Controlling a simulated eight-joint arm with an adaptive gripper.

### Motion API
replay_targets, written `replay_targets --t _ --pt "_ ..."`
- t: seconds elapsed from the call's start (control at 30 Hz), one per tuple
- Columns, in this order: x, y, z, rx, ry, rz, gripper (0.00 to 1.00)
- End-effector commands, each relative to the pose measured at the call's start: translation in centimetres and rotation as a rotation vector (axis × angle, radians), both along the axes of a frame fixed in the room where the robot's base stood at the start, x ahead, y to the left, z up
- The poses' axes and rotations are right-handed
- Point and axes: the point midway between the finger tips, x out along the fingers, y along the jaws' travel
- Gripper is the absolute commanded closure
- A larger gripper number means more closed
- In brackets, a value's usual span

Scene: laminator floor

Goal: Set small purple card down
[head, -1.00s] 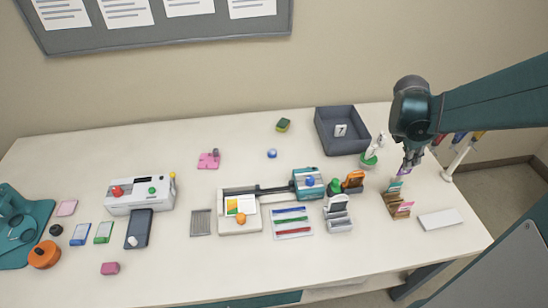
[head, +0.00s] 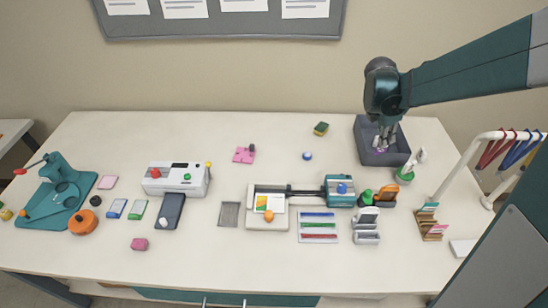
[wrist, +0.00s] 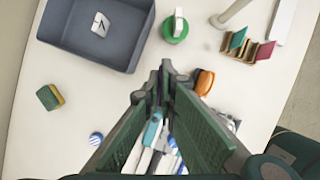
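My gripper (head: 383,143) hangs in front of the dark grey bin (head: 361,125) at the back right of the table. Its fingers are close together on a small purple card (head: 380,150), of which only a sliver shows below the fingertips. The bin (wrist: 62,48) lies to the upper left in that view. The brown card rack (head: 432,228) stands to the front right, with several coloured cards in it, and also shows in the wrist view (wrist: 262,52).
A green-based dispenser (head: 405,174) stands just right of the bin, and a green and orange holder (head: 386,195) in front. A sponge (head: 321,129) and a blue ball (head: 307,156) lie to the left. A white post (head: 452,178) rises at right. Table around the sponge is clear.

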Motion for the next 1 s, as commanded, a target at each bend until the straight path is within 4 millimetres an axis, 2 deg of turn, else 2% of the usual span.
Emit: replay_targets --t 0.1,0.5,1.0 --pt "2.0 3.0 0.0 0.000 0.000 0.041 1.00" --pt "7.3 13.4 -0.1 0.000 0.000 0.170 1.00" --pt "11.6 28.0 -0.5 0.000 0.000 0.328 1.00"
